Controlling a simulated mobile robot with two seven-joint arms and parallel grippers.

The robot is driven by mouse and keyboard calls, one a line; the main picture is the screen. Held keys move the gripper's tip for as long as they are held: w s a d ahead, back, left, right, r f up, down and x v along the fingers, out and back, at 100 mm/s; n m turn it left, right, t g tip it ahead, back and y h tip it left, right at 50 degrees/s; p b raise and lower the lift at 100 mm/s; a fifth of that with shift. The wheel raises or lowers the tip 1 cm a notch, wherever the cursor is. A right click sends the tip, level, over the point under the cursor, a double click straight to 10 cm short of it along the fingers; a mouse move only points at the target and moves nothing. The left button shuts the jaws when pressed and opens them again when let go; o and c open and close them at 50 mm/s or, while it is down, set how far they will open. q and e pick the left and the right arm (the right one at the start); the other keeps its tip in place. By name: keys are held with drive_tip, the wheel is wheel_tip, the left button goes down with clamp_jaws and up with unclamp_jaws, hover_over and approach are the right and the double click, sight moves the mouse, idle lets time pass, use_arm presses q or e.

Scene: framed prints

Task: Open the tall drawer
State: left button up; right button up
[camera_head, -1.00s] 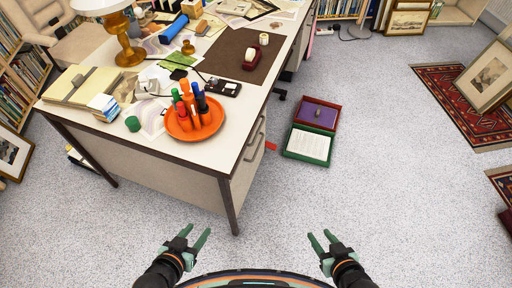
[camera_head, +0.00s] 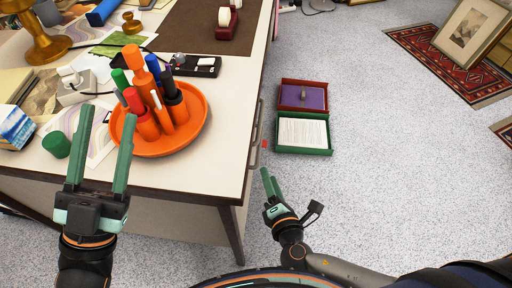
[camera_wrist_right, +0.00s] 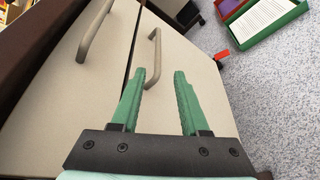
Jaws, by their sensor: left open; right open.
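The desk's drawer side faces right and is seen edge-on in the head view. The right wrist view shows two pale drawer fronts parted by a dark gap, both looking shut. The front nearer the floor (camera_wrist_right: 208,108) has a grey bar handle (camera_wrist_right: 155,62); the other (camera_wrist_right: 62,65) has its own handle (camera_wrist_right: 96,30). Which one is the tall drawer I cannot tell for sure. My right gripper (camera_wrist_right: 158,74) is open, its fingertips either side of the lower handle's near end; contact is unclear. It is also in the head view (camera_head: 269,175). My left gripper (camera_head: 107,112) is open and empty above the desktop's front.
An orange tray (camera_head: 195,130) of pens and bottles stands on the desk (camera_head: 210,170) close to my left gripper. A green box (camera_head: 303,150) and a red box (camera_head: 303,82) lie on the floor right of the desk.

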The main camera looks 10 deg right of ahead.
sight(259, 147)
use_arm(q)
drive_tip(key=h+b, duration=0.1)
drive_tip(key=s+m+b, duration=0.1)
drive_tip(key=h+b, duration=0.1)
drive_tip(key=shift+s+d+f+m+h, duration=0.25)
drive_tip(key=shift+s+f+m+h, duration=0.05)
drive_tip(key=shift+s+f, duration=0.1)
use_arm(e)
drive_tip(key=shift+n, duration=0.3)
drive_tip(key=x, duration=1.2)
drive_tip(key=shift+w+a+r, duration=0.1)
drive_tip(key=shift+w+r, duration=0.05)
drive_tip(key=shift+w, duration=0.25)
clamp_jaws()
